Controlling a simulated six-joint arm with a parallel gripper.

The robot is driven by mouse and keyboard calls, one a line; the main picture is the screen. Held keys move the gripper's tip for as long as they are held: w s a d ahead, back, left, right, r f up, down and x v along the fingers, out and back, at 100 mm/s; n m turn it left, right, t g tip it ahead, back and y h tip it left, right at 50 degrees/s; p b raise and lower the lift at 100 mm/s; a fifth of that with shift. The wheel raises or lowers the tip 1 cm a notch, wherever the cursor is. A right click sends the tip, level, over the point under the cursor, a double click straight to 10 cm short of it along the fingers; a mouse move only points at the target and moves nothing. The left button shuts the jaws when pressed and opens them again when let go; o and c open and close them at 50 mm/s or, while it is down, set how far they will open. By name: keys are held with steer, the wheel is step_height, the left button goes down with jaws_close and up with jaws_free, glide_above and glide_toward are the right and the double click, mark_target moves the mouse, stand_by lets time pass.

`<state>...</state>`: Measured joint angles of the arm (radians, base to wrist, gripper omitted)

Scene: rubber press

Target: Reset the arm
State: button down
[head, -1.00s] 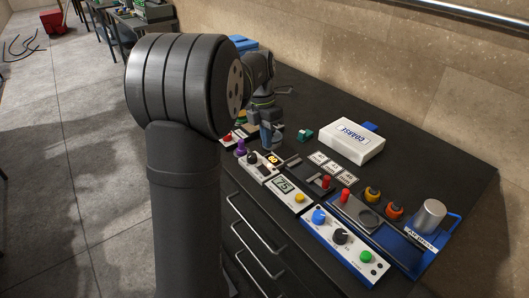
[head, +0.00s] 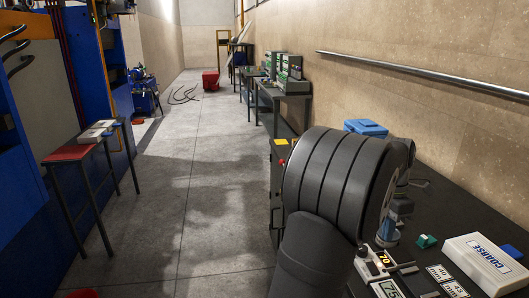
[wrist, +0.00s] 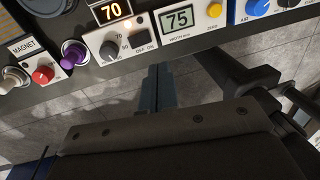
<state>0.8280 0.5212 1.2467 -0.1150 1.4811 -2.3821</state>
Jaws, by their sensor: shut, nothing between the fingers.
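My arm rises in the foreground of the head view and covers part of the black bench (head: 455,205). My gripper (wrist: 153,72) is shut and empty in the wrist view, its fingers together, pointing at the bench's front edge just below the control panels. It shows small in the head view (head: 388,240), partly behind my arm, close to the display reading 70 (head: 384,258). Whether the fingertips touch anything cannot be told.
Along the bench edge are a red knob (wrist: 43,74), a purple knob (wrist: 74,51), a display reading 75 (wrist: 178,19) and a blue knob (wrist: 257,6). A white COARSE box (head: 487,262) lies at right. A small table (head: 70,153) stands left; the floor between is clear.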

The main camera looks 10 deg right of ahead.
steer(key=f, duration=0.2)
steer(key=w+f, duration=0.1)
steer(key=f, duration=0.4)
steer(key=shift+w+f, duration=0.15)
steer(key=shift+w, duration=0.15)
step_height(320, 180, up, 6)
steer(key=shift+w+r, duration=0.2)
steer(key=shift+w, duration=0.2)
steer(key=shift+f, duration=0.1)
